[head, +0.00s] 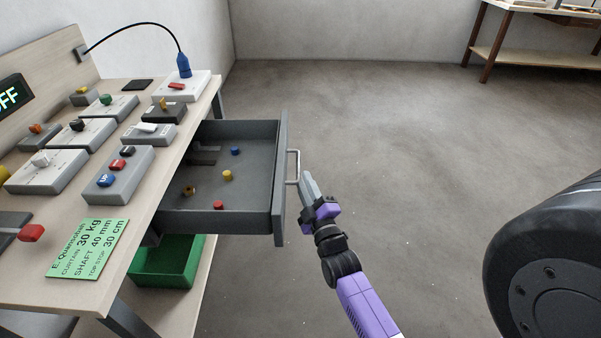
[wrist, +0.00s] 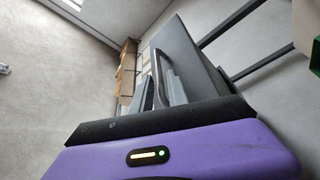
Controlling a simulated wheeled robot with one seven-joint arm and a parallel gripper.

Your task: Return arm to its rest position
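My gripper (head: 308,184) is at the front of the open grey drawer (head: 277,185), just right of its metal handle (head: 293,167). In the wrist view, the two grey fingers of my gripper (wrist: 158,92) are apart. The curved handle (wrist: 157,72) shows between and beyond them. I cannot tell from these views whether a finger touches the handle. My purple arm (head: 362,303) reaches up from the bottom of the head view.
The drawer juts out from a wooden workbench (head: 180,150) with several switch boxes on top. Several small colored knobs lie inside the drawer. A green bin (head: 165,273) stands below. Open floor (head: 400,130) lies to the right. A shelf table (head: 535,58) stands far back right.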

